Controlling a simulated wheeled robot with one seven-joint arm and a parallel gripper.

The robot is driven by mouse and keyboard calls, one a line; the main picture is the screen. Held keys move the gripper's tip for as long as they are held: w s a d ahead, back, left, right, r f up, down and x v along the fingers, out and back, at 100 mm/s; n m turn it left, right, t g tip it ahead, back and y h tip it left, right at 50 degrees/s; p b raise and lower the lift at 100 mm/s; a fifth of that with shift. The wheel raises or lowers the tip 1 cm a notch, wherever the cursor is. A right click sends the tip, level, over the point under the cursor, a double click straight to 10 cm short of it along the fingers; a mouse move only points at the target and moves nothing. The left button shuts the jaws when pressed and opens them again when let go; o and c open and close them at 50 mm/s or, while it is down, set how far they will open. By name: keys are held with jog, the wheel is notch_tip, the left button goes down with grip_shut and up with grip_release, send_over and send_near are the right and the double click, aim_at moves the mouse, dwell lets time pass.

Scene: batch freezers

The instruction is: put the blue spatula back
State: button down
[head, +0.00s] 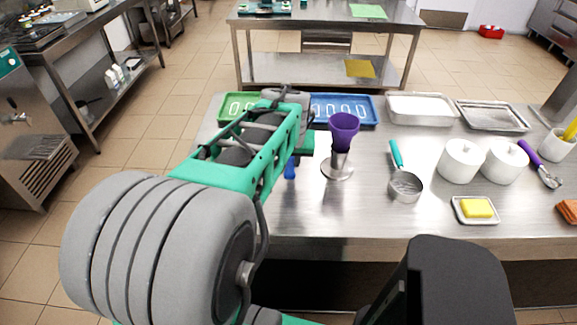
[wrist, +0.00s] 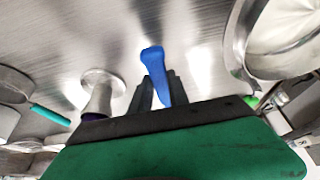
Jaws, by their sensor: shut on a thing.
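The blue spatula shows in the wrist view (wrist: 154,72) as a blue piece between the dark fingers of my gripper (wrist: 156,88). My gripper is shut on it. In the head view a small blue part of the spatula (head: 290,169) shows below my gripper (head: 293,156), over the steel table; the rest is hidden by my arm. I cannot tell whether it touches the table.
A purple cup in a metal stand (head: 341,150) stands just right of my gripper. Blue (head: 368,110) and green (head: 226,106) trays lie behind. A teal-handled ladle (head: 405,186), white canisters (head: 460,162) and a butter dish (head: 476,209) stand to the right. The front-middle table is clear.

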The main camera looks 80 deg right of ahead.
jog(key=x, duration=0.5)
jog(key=shift+w+a, duration=0.2)
jog(key=shift+a, duration=0.1)
jog(key=shift+f, duration=0.3)
jog(key=c, duration=1.3)
grip_release()
jog(key=shift+o, duration=0.2)
jog(key=shift+r, duration=0.4)
jog(key=v, duration=1.1)
jog(key=shift+s+a+r+b, duration=0.1)
jog(key=shift+a+r+b, duration=0.1)
jog(key=shift+a+b, duration=0.15)
